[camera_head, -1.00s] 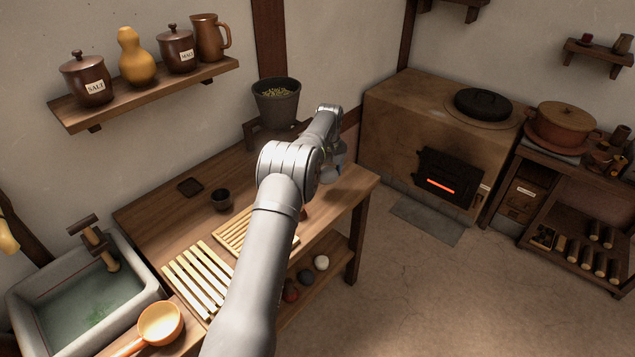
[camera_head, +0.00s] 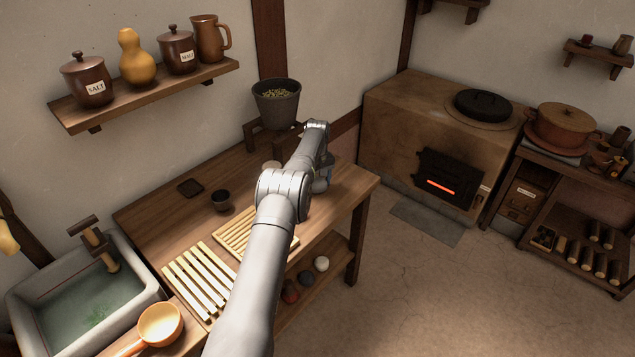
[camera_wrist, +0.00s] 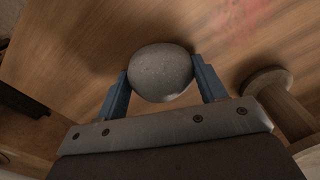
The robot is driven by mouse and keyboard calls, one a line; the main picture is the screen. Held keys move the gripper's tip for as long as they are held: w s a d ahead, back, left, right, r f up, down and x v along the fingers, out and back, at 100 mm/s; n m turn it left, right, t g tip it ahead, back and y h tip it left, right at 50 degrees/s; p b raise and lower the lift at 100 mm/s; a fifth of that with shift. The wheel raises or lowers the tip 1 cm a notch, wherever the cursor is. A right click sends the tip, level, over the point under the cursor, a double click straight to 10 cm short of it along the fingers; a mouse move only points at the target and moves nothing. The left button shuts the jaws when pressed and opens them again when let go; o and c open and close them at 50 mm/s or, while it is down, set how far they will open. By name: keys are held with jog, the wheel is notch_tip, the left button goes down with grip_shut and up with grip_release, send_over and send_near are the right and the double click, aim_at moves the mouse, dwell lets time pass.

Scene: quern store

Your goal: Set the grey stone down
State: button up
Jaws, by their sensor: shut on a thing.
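The grey stone (camera_wrist: 161,72) is rounded and speckled. In the wrist view it sits between the two blue fingers of my gripper (camera_wrist: 160,66), which is shut on it. Bare wooden table top shows beyond the stone; I cannot tell whether the stone touches it. In the head view my gripper (camera_head: 325,178) is low over the right part of the wooden table (camera_head: 170,215), mostly behind my arm. The stone is hidden there.
A round-ended wooden piece (camera_wrist: 268,82) stands right of the gripper. A dark grain pot (camera_head: 276,108) is at the table's back. A small dark cup (camera_head: 221,200) and slatted racks (camera_head: 196,281) lie left. Several stones, one white (camera_head: 321,263), rest on the lower shelf.

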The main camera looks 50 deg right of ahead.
aim_at(318, 180)
jog(key=o, duration=1.2)
jog(key=shift+f, duration=0.15)
jog(key=shift+o, duration=0.2)
notch_tip(318, 180, up, 12)
jog(key=shift+r, duration=0.2)
jog(key=shift+f, duration=0.15)
notch_tip(318, 180, down, 12)
jog(key=shift+r, duration=1.95)
jog(key=shift+f, duration=0.15)
